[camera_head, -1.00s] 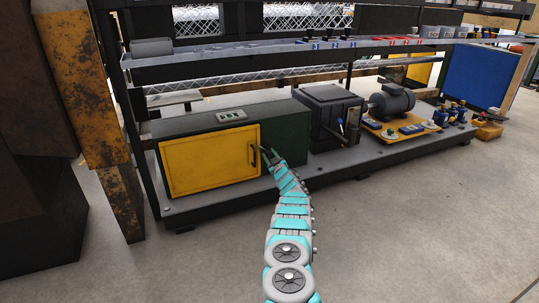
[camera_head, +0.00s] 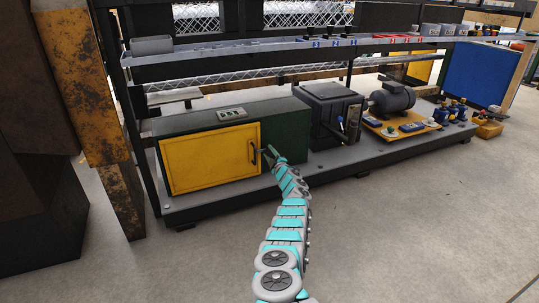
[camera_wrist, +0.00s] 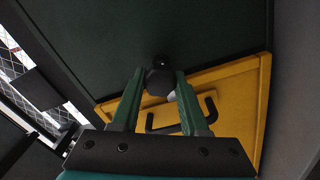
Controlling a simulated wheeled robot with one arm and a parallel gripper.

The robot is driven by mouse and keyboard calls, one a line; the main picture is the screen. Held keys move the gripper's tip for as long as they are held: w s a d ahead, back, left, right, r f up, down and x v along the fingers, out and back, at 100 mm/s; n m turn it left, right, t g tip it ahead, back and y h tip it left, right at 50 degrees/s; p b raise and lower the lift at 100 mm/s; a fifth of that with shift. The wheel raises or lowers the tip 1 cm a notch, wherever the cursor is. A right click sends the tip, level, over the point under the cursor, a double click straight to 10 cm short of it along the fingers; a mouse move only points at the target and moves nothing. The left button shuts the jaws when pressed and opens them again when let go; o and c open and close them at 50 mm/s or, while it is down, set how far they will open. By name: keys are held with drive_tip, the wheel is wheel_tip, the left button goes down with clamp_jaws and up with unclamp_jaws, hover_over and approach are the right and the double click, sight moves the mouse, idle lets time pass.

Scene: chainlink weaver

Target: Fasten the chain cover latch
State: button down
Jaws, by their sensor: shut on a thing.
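The yellow cover door (camera_head: 205,162) lies against the front of the dark green box (camera_head: 290,125) and looks closed. Its black bar handle (camera_head: 253,154) is near the right edge; in the wrist view the handle (camera_wrist: 210,108) shows beside and behind the fingers. My gripper (camera_head: 269,152) is at the box front, just right of the door edge. In the wrist view its green fingers (camera_wrist: 160,85) are shut on a black knob-like latch (camera_wrist: 158,80) on the dark green panel, next to the yellow door. The fingers hide part of the latch.
A switch plate (camera_head: 232,114) sits on top of the box. A dark box with a lever (camera_head: 330,110) and a motor (camera_head: 391,102) stand to the right on the lower shelf. A rusty post (camera_head: 100,120) stands at the left. The floor in front is clear.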

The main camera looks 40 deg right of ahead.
drive_tip(key=shift+r, duration=0.1)
idle(0.4)
drive_tip(key=shift+c, duration=2.2)
unclamp_jaws()
drive_tip(key=shift+a, duration=0.1)
drive_tip(key=shift+s+a+p, duration=0.2)
drive_tip(key=shift+s+p, duration=0.2)
drive_tip(key=shift+p, duration=0.05)
drive_tip(key=p+v, duration=0.2)
drive_tip(key=v, duration=0.5)
drive_tip(key=shift+d, duration=0.25)
